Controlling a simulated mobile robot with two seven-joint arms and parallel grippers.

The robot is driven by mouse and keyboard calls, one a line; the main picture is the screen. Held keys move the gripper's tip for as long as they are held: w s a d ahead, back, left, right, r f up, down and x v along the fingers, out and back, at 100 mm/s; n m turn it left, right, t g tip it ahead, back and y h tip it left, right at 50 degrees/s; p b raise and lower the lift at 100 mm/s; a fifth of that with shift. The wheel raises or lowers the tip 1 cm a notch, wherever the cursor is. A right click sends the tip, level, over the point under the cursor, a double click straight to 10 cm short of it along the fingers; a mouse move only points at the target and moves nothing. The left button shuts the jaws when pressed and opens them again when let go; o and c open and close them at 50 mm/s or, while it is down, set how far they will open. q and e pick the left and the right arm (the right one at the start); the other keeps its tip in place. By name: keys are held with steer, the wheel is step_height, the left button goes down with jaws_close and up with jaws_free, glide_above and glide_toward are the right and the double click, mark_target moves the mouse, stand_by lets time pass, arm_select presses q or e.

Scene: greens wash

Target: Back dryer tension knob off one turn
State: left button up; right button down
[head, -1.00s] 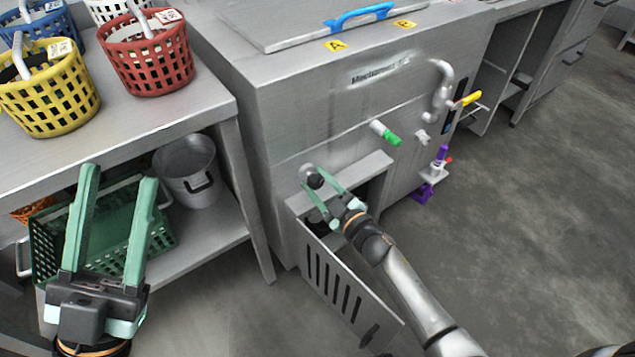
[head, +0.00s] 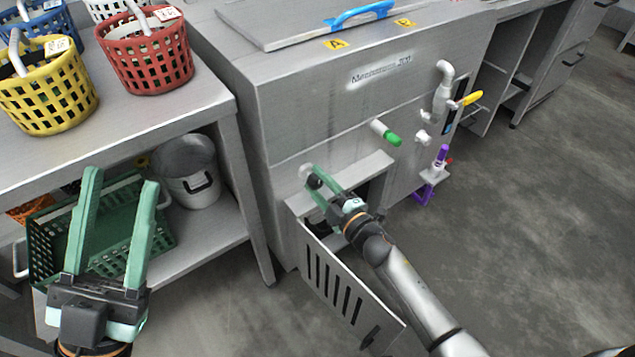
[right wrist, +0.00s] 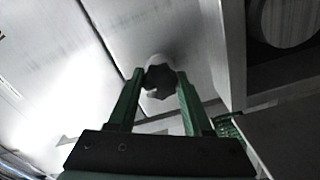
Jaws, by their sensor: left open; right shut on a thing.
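The tension knob is a dark lobed knob (right wrist: 160,79) on a pale round boss on the machine front. In the right wrist view it sits between the fingertips of my right gripper (right wrist: 158,86), which is shut on it. In the head view the knob (head: 314,181) is partly hidden by the green fingers of my right gripper (head: 318,180), at the upper left of the opened compartment. My left gripper (head: 122,180) is open and empty, in front of the lower shelf at left. The grey metal machine (head: 300,120) carries the knob.
A slotted door (head: 335,283) hangs open below my right gripper. A green-tipped handle (head: 393,139), a yellow lever (head: 472,98) and a purple valve (head: 442,155) stick out further right. Baskets, including a red one (head: 150,60), stand on the left table. A bucket (head: 192,190) sits below.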

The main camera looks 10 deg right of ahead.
stand_by(0.3)
steer(key=shift+c, duration=1.6)
jaws_free()
arm_select(q)
steer(key=shift+r, duration=0.1)
arm_select(e)
steer(key=shift+s, duration=0.1)
arm_select(q)
steer(key=shift+a+r+m+p, duration=0.2)
steer(key=shift+r+m+p, duration=0.1)
steer(key=shift+r+p, duration=1.25)
arm_select(e)
steer(key=v, duration=1.2)
steer(key=shift+d, duration=0.2)
arm_select(q)
steer(key=shift+f, duration=0.1)
arm_select(e)
steer(key=shift+s, duration=0.15)
